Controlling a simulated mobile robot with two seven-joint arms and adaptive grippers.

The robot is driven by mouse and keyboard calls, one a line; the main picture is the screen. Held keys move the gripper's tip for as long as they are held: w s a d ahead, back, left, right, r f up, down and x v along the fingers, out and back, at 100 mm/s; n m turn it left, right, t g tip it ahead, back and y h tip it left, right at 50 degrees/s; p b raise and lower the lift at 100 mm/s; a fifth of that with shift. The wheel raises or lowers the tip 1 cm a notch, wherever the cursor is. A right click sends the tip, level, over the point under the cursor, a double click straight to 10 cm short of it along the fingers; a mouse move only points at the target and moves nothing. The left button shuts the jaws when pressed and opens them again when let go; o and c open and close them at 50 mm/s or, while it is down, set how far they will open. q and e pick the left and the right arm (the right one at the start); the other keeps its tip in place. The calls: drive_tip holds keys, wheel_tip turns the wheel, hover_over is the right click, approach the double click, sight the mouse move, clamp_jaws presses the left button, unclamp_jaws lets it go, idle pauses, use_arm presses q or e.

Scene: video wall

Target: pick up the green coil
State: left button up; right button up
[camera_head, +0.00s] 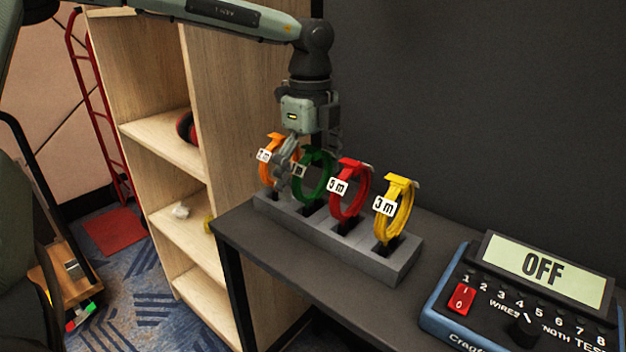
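The green coil (325,180) stands upright in a grey slotted holder (370,267) on a dark table, second from the left. Its white label is partly covered by my gripper. My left gripper (308,165) points down right over the green coil, with one finger in front on the left side and the other behind on the right. The fingers look apart, and the top of the coil is hidden by the gripper. I cannot tell whether they touch it. My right gripper is not in view.
An orange coil (270,176) stands close on the left, a red coil (365,188) and a yellow coil (412,200) on the right. A cable tester (515,300) reading OFF sits at the table's right. A wooden shelf (165,140) stands left, a dark wall behind.

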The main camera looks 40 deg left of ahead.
use_arm(q)
drive_tip(key=c, duration=1)
drive_tip(key=shift+r, duration=0.15)
